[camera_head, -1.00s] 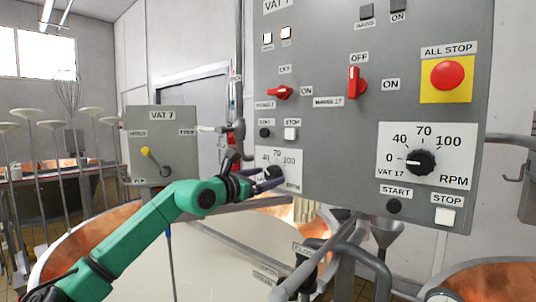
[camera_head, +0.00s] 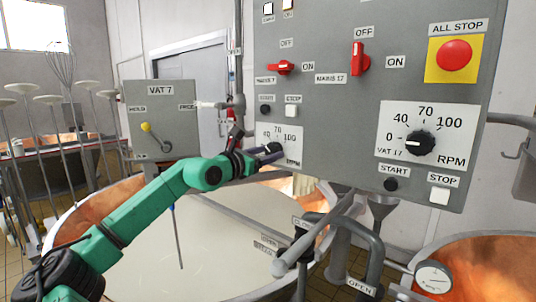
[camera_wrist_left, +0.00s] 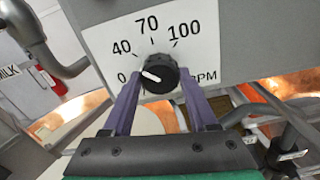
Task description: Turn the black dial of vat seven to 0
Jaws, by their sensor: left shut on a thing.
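The small black dial of vat seven (camera_head: 275,148) sits on a white scale plate at the lower left of the grey panel. My left gripper (camera_head: 267,153) reaches it from the left, at the end of the green arm. In the left wrist view the purple fingers are shut on the black dial (camera_wrist_left: 161,73), one on each side. Its white mark points left and slightly up, close to the 0 on the scale. The 40, 70 and 100 marks are clear of the fingers. My right gripper is not in view.
A larger black dial, vat 17 (camera_head: 419,142), is on the same panel at right, below the all-stop button (camera_head: 454,54). Red switches (camera_head: 281,68) sit above the held dial. A pipe with a handle (camera_head: 325,235) stands below the panel, beside the vat of pale liquid (camera_head: 215,240).

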